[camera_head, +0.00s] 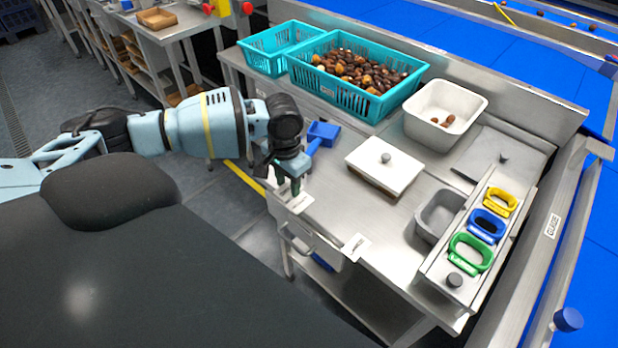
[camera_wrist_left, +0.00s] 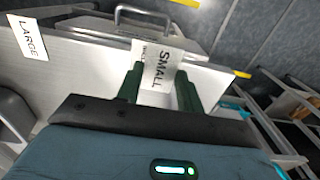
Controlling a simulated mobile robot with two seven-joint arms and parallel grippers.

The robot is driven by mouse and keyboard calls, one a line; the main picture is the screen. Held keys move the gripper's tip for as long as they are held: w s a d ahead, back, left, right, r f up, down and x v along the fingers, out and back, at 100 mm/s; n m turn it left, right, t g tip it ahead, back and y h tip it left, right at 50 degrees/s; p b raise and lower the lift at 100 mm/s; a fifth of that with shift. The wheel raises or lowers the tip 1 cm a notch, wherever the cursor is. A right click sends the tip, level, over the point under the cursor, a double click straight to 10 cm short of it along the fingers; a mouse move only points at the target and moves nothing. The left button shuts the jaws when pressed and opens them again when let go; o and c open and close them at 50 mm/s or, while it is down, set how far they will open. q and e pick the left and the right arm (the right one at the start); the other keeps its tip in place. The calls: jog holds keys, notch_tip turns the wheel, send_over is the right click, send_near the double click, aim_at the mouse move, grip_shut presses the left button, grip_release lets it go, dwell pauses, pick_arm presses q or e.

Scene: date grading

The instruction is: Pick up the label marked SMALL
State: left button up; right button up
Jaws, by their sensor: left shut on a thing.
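The white label marked SMALL (camera_wrist_left: 160,65) is between the two green fingers of my left gripper (camera_wrist_left: 160,88) in the left wrist view, its black print readable. In the head view the label (camera_head: 299,204) shows just below the fingertips of my left gripper (camera_head: 287,187), near the left front corner of the steel table. My left gripper is shut on this label. Whether the label still touches the table is hard to tell. My right gripper is not in view.
A label marked LARGE (camera_wrist_left: 30,38) lies at the table edge. A blue scoop (camera_head: 321,133), a lidded box (camera_head: 385,166), a white tub (camera_head: 444,114), a grey bin (camera_head: 438,215) and a teal crate of dates (camera_head: 376,107) stand on the table. Coloured rings (camera_head: 486,226) sit at right.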

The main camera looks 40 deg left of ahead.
pick_arm(q)
jog(key=shift+a+r, duration=0.2)
jog(key=shift+a, duration=2.1)
